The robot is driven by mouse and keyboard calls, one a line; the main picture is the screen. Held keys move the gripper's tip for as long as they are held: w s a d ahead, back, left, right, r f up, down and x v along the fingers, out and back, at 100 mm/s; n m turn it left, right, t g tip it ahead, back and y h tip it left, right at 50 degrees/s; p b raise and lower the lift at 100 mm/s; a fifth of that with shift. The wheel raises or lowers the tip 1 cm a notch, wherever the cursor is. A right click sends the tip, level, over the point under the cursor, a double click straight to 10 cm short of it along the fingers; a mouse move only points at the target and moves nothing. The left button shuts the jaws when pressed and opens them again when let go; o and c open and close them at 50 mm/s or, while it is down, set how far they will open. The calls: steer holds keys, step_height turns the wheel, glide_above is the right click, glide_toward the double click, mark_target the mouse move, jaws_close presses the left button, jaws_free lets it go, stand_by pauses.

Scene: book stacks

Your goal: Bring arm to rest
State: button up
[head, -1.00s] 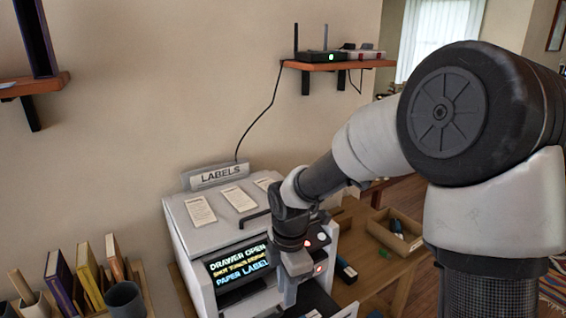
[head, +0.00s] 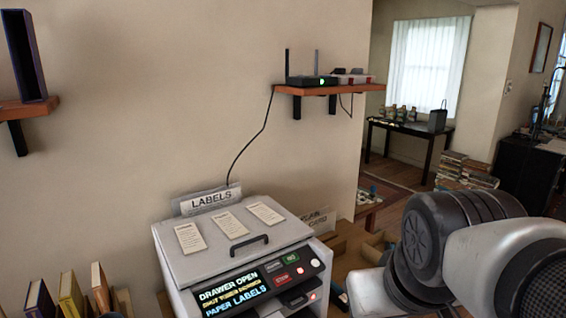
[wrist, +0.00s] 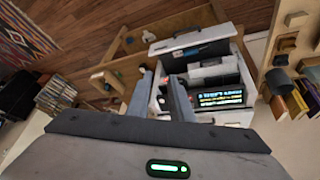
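My arm (head: 440,240) is folded low at the right of the head view, clear of the label machine (head: 225,250). My gripper (wrist: 159,76) shows only in the wrist view. Its two fingers stand apart with nothing between them, above the floor and table area. The label machine is a pale box with a LABELS sign on top and a lit screen reading DRAWER OPEN and PAPER LABELS. In the wrist view its lit screen (wrist: 220,98) and its pulled-out drawer (wrist: 192,38) lie beyond the fingers.
A wall shelf (head: 328,89) holds a router. Upright books (head: 70,294) stand at lower left. In the wrist view a wooden table (wrist: 140,45) with a small tray lies beyond the fingers. A dark table (head: 412,130) stands by the window, with a pile of books (head: 464,170) nearby.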

step_height(320, 180, up, 13)
steer(key=s+p, duration=0.1)
steer(key=p, duration=1.1)
steer(key=shift+d+m+p, duration=0.25)
steer(key=shift+m+p, duration=0.1)
steer(key=shift+m, duration=0.05)
steer(key=shift+f, duration=0.1)
